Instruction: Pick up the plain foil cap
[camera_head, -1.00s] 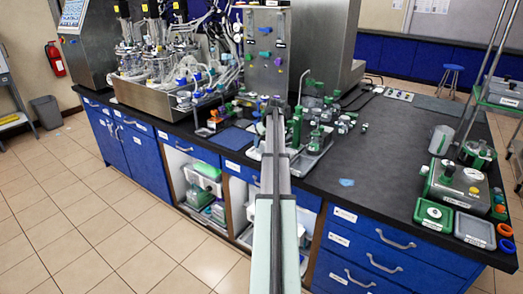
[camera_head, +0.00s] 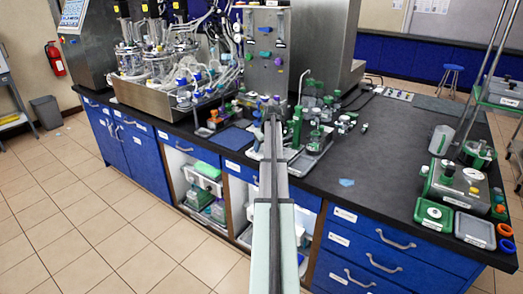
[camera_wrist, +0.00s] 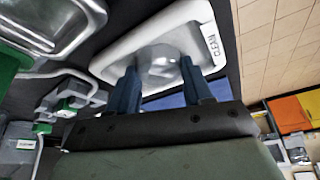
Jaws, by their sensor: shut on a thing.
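In the wrist view, a silvery, rounded foil cap (camera_wrist: 158,64) sits between the two blue fingers of my gripper (camera_wrist: 160,82). The fingers are shut on it, one on each side, and partly cover it. The cap is at a white tray (camera_wrist: 118,47) with a "CLEAN" label; I cannot tell whether it still touches the tray. In the head view my arm reaches over the bench to the area in front of the grey panel. The cap is too small or hidden to make out there.
A metal-rimmed tray (camera_wrist: 52,25) and green-and-clear fittings (camera_wrist: 72,98) lie left of my gripper in the wrist view. In the head view, green bottles (camera_head: 297,128) stand close right of my arm.

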